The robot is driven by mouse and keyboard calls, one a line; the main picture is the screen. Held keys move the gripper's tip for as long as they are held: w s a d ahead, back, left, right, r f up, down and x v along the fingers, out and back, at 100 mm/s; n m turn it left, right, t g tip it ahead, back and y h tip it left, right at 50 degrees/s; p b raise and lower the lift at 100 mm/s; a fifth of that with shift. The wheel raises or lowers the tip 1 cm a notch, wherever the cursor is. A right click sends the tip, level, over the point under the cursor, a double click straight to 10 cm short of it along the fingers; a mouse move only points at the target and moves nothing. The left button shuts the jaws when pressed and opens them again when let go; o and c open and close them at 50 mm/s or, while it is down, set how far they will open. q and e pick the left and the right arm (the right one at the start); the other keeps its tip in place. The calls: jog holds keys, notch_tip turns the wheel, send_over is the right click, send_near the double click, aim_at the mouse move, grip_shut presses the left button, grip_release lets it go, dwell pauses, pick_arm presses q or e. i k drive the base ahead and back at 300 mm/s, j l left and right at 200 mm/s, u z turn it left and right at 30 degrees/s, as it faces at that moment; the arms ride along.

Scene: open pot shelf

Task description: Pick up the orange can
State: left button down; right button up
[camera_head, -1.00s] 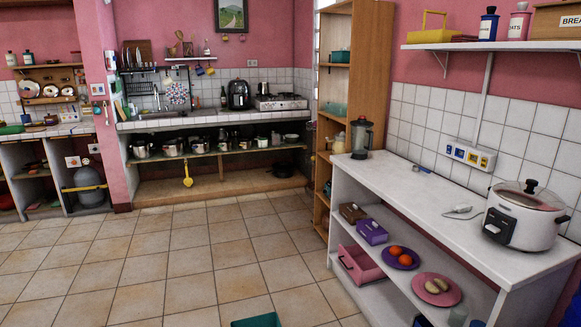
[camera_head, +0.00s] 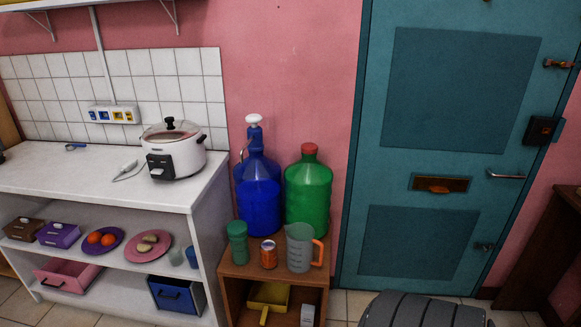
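An orange can (camera_head: 269,254) stands upright on a low wooden cabinet (camera_head: 235,271) right of the white counter. A green tumbler (camera_head: 237,243) stands just left of it. A grey measuring jug (camera_head: 300,248) with an orange handle stands just right of it. A blue water bottle (camera_head: 258,195) and a green bottle with a red cap (camera_head: 308,188) stand behind it. The can's front is unobstructed. Neither of my grippers shows in the head view.
A white counter (camera_head: 75,170) with a rice cooker (camera_head: 173,150) stands left of the cabinet. Its lower shelf holds plates of food and small boxes. A teal door (camera_head: 455,150) is at the right. A dark grey ribbed object (camera_head: 420,312) rises at the bottom edge, right of the cabinet.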

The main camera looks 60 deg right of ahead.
aim_at(268, 249)
jog(key=z, duration=1.6)
